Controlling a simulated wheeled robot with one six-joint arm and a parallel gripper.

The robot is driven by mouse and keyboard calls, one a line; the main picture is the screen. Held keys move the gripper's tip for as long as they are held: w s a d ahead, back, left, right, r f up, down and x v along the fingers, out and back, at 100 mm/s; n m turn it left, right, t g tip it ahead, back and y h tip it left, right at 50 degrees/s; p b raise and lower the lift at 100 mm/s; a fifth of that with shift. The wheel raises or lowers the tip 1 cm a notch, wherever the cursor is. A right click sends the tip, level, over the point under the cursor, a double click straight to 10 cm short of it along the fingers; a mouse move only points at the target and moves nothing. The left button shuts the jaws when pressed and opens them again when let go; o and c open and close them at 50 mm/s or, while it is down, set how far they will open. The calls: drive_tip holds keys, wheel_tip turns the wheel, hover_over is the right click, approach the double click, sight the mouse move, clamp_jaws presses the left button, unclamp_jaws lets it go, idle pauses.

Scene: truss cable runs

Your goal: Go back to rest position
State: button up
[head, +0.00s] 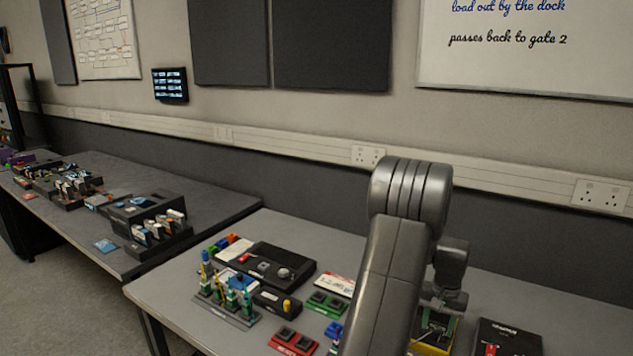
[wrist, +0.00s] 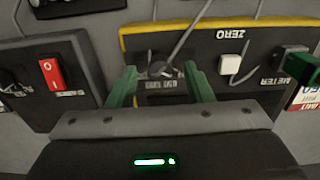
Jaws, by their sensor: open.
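My gripper (wrist: 162,76) is open, its two green fingers spread on either side of a small dark knob (wrist: 159,69) on a yellow-edged black box (wrist: 195,38). Whether the fingers touch the knob I cannot tell. The box carries upside-down labels "ZERO" and "METER" and a white button (wrist: 229,65). In the head view my arm reaches down to the right part of the near table, and the yellow-edged box (head: 430,348) shows partly under my gripper, largely hidden by the arm.
A dark box with a red switch (wrist: 52,74) is close on the wrist view's left; a green part (wrist: 302,68) is on its right. The near table (head: 165,293) also holds a black console (head: 268,264), a green-post rack (head: 226,304), and green (head: 326,304) and red (head: 293,341) blocks. A wall stands behind.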

drive_tip(key=shift+f, duration=0.4)
